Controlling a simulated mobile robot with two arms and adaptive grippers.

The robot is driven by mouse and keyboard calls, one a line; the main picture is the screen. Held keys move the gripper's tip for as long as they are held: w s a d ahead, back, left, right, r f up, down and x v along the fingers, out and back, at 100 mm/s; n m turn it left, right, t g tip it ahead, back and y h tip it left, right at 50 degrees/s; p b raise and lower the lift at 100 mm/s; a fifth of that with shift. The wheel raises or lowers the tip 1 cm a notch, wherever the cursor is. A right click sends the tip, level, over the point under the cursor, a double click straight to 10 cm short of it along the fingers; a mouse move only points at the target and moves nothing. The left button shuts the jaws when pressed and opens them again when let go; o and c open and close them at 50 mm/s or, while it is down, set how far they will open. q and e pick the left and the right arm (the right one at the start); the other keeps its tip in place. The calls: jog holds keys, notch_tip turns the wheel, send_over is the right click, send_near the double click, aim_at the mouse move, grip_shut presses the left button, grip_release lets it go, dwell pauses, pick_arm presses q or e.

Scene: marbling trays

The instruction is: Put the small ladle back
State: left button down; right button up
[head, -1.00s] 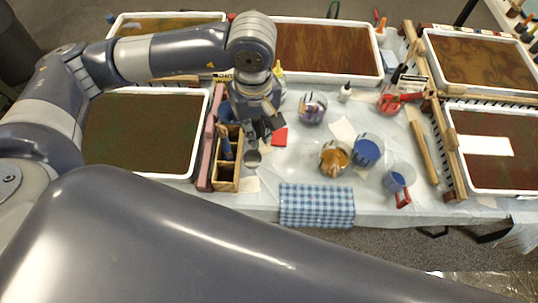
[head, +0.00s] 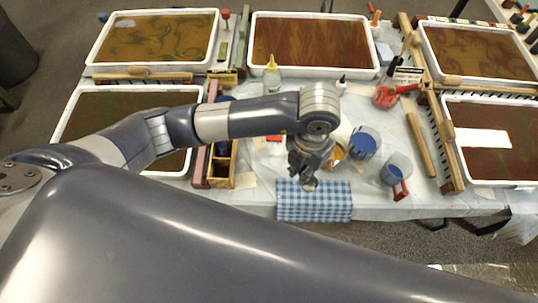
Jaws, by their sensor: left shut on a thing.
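My left gripper (head: 309,172) is at the middle of the table's front part and is shut on the small ladle. The ladle's round grey bowl (head: 311,184) shows just below the fingers, over the blue checked cloth (head: 290,203). Its handle is hidden by the gripper, and I cannot tell how high it hangs above the cloth. My right gripper is not in view.
A jar with orange-brown content (head: 338,156) is partly hidden right behind the gripper. A blue jar (head: 364,145) and a blue cup with a red handle (head: 394,175) stand to the right. A wooden box (head: 221,178) stands left. Trays surround the middle.

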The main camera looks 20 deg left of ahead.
pick_arm(q)
jog(key=shift+w+a, duration=0.1)
jog(key=shift+a, duration=0.1)
jog(key=w+a+f+p, duration=0.2)
jog(key=w+a+p, duration=0.1)
jog(key=a, duration=0.3)
jog(key=w+a+f+p, duration=0.3)
jog(key=w+a+p, duration=0.1)
jog(key=a, duration=0.3)
jog(key=shift+w+a, duration=0.15)
jog(key=shift+w, duration=0.1)
jog(key=shift+f, duration=0.1)
jog(key=shift+f, duration=0.15)
jog(key=c, duration=1.6)
grip_release()
